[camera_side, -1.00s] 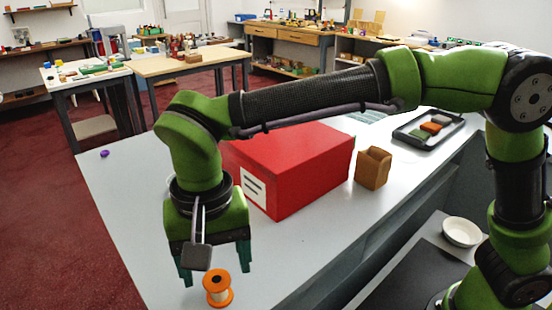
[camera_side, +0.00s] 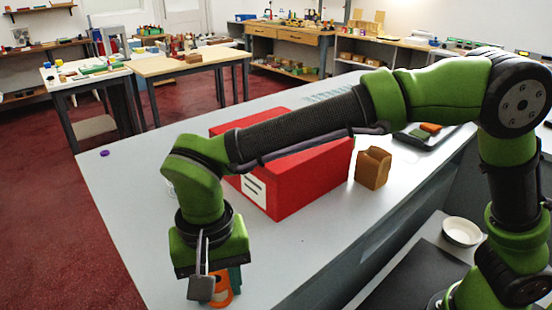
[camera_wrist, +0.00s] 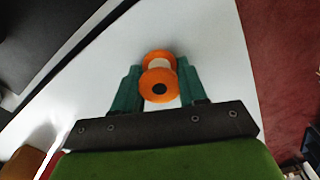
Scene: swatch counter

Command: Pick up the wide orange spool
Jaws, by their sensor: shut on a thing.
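The orange spool (camera_side: 222,291) has two wide orange flanges and a pale middle. In the side view it stands on the grey-white counter near its front end, partly hidden by my gripper (camera_side: 228,283). In the wrist view the spool (camera_wrist: 159,76) sits between the two teal fingers of my gripper (camera_wrist: 160,83). The fingers are closed against it, one on each side. Whether its base touches the counter is hard to tell.
A large red box (camera_side: 290,185) with a white label stands behind my gripper. A small brown open box (camera_side: 373,168) is to its right. A dark tray (camera_side: 440,134) with coloured blocks lies farther back. A small purple thing (camera_side: 104,153) is at the left edge.

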